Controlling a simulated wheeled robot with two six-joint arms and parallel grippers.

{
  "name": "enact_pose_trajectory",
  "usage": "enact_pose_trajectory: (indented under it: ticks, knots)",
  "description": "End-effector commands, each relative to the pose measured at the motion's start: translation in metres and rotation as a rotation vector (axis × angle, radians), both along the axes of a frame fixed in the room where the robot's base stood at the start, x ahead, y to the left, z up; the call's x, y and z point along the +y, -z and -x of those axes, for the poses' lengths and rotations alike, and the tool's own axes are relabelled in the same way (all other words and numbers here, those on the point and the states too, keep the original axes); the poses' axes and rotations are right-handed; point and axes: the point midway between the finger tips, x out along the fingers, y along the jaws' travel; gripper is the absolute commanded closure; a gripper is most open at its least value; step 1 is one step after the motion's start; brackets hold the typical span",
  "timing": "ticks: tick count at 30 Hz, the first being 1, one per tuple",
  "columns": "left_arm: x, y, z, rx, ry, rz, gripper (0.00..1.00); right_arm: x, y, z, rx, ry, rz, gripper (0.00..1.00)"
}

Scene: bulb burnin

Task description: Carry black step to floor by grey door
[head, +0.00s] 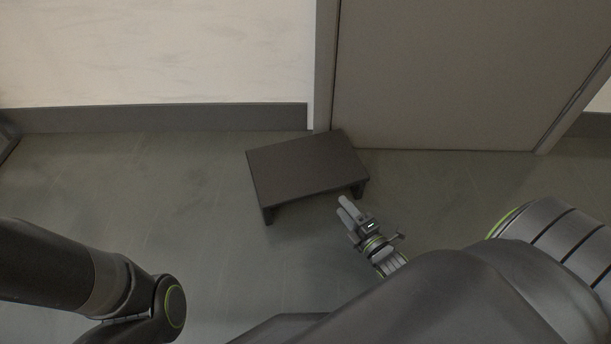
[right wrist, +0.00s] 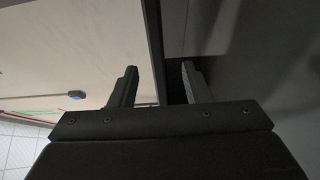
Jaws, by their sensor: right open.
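The black step (head: 305,167) stands upright on the floor, turned at an angle. Its back right corner is close to the foot of the grey door (head: 450,75) and the door frame; I cannot tell whether they touch. My right gripper (head: 344,202) is just in front of the step's near edge, apart from it as far as I can see. In the right wrist view its two fingers (right wrist: 158,84) are spread with nothing held between them. My left arm comes in at the lower left, but its gripper is out of view.
A pale wall (head: 150,50) with a dark skirting board (head: 160,118) runs left of the door. The grey-green floor (head: 130,190) is clear left of the step and along the door to its right. A dark object (head: 6,140) edges in at the far left.

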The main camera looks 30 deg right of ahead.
Motion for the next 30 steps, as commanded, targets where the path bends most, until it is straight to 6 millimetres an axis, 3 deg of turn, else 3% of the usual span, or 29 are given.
enact_pose_trajectory:
  ticks: [3,9,17,24,30]
  knots:
    - [0.000,0.018,-0.001,0.007,0.015,0.008,0.45,0.001,0.005,-0.027,-0.004,-0.001,0.000,0.56]
    - [0.000,0.033,-0.001,0.006,0.016,0.007,0.45,0.001,0.003,-0.057,-0.001,-0.001,0.000,0.56]
    - [0.000,0.040,0.000,0.003,0.017,0.009,0.45,0.002,0.001,-0.070,0.001,0.000,-0.001,0.56]
    - [0.000,0.066,0.001,-0.001,0.019,0.009,0.45,0.006,0.000,-0.095,-0.002,-0.001,0.000,0.56]
    - [0.000,0.077,0.001,-0.004,0.021,0.010,0.45,0.006,-0.003,-0.115,0.001,0.000,0.000,0.56]
